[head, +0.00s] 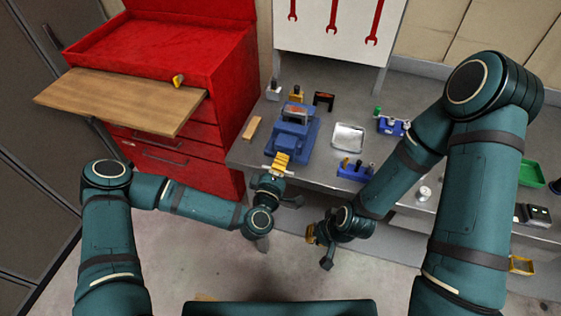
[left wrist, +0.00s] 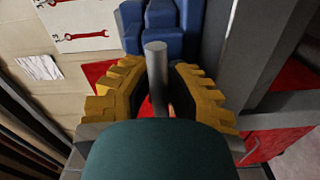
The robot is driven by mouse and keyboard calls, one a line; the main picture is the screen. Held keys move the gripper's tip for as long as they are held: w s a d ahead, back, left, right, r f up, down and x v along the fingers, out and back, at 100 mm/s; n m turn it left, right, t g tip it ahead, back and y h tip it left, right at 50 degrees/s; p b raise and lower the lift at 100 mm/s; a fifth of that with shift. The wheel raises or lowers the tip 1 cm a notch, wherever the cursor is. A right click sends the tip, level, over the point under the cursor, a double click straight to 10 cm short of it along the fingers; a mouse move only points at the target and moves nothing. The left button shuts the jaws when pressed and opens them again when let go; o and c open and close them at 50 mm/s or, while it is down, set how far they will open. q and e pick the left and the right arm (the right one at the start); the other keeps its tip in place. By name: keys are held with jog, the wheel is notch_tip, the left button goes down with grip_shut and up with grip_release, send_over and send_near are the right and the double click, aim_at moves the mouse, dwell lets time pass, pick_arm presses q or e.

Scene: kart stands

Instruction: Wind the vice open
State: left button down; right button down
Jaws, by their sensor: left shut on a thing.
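The blue vice (head: 299,135) stands on the grey bench near its front edge, with a grey and reddish piece (head: 296,113) at its top. My left gripper (head: 281,161) is at the front of the vice, at the bench edge. In the left wrist view its yellow ridged fingers (left wrist: 157,98) are on both sides of a grey bar (left wrist: 156,65), the vice handle, and shut on it. The blue vice body (left wrist: 165,22) shows beyond the bar. My right gripper (head: 312,236) hangs in front of the bench, apart from the vice; its finger opening is not clear.
A red tool cabinet (head: 190,50) with a wooden board (head: 120,97) stands left of the bench. A wooden block (head: 252,128), metal tray (head: 348,137) and blue holders (head: 355,172) lie around the vice. Open floor lies in front.

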pick_arm(q)
jog(key=c, duration=1.2)
grip_release()
jog(key=v, duration=1.2)
notch_tip(320, 180, down, 9)
jog(key=s+d+m+g+h, duration=0.2)
jog(key=s+m+g+h, duration=0.1)
jog(key=m+g, duration=0.5)
jog(key=s+a+g+y, duration=0.1)
jog(key=a+g, duration=0.1)
jog(key=a, duration=0.1)
jog(key=s+a+f+m+g+y, duration=0.1)
jog(key=a+g+y, duration=0.1)
jog(key=a, duration=0.1)
jog(key=s+a+f+m+g+y+b, duration=0.1)
jog(key=a+g, duration=0.2)
jog(key=shift+s+a+f+y, duration=0.1)
jog(key=shift+s+f+y, duration=0.15)
jog(key=shift+s+y, duration=0.15)
